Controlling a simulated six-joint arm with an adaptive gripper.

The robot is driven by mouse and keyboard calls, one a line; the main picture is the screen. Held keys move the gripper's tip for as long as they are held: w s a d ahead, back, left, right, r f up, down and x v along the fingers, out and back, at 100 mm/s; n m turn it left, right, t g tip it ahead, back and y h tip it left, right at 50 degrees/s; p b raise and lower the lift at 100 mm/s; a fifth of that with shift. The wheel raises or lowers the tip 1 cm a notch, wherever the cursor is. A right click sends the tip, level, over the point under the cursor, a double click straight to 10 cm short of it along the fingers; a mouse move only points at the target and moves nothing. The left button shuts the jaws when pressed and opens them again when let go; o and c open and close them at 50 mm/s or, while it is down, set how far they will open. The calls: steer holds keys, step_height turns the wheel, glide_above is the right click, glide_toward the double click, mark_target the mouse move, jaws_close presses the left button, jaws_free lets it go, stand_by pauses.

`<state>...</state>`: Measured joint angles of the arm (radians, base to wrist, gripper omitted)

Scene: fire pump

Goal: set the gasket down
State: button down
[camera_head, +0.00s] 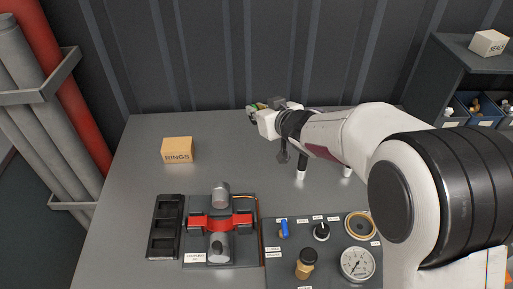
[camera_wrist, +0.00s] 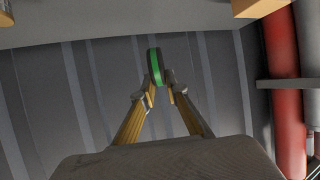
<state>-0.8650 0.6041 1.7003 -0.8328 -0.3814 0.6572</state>
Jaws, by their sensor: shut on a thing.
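My gripper (camera_head: 257,110) is raised above the back of the grey table in the head view, pointing left. In the wrist view its two fingers (camera_wrist: 160,92) are shut on the gasket, a thin green and black ring (camera_wrist: 155,68). The ring shows nearly edge-on at the fingertips, clear of any surface.
A RINGS box (camera_head: 177,150) stands at the table's back left. A black tray (camera_head: 165,227) lies beside a grey coupling fixture with a red clamp (camera_head: 221,223). A panel holds a gauge (camera_head: 357,264), knobs and a round tan-rimmed part (camera_head: 360,226). The middle back of the table (camera_head: 235,160) is clear.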

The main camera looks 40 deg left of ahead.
steer(key=shift+w+d+f, duration=0.25)
steer(key=shift+f, duration=0.05)
steer(key=shift+f, duration=3.1)
steer(key=shift+f, duration=1.85)
steer(key=shift+f, duration=0.15)
steer(key=c, duration=2)
jaws_free()
